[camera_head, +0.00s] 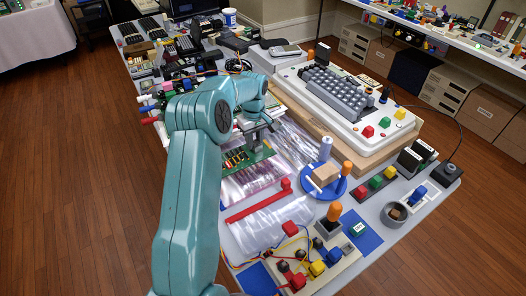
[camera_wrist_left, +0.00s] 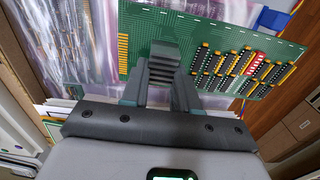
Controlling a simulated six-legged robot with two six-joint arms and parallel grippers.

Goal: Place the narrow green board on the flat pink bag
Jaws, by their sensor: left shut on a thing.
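The narrow green board (camera_head: 246,158), with rows of dark chips and gold contacts, is held in my left gripper (camera_head: 254,136). In the left wrist view the fingers (camera_wrist_left: 165,65) are shut on the edge of the board (camera_wrist_left: 150,25), with chips to the right of the grip. The flat pink bag (camera_head: 252,186) lies on the table, partly hidden below the board in the head view. The board looks to be over the bag's upper edge; I cannot tell whether they touch. My right gripper does not show.
Clear bags (camera_head: 268,226) lie nearer, past a red strip (camera_head: 258,201). A blue round tray (camera_head: 331,190) stands at the right of the bag. A large keyboard (camera_head: 345,100) on a wooden board is behind. A wired block panel (camera_head: 325,262) is in front.

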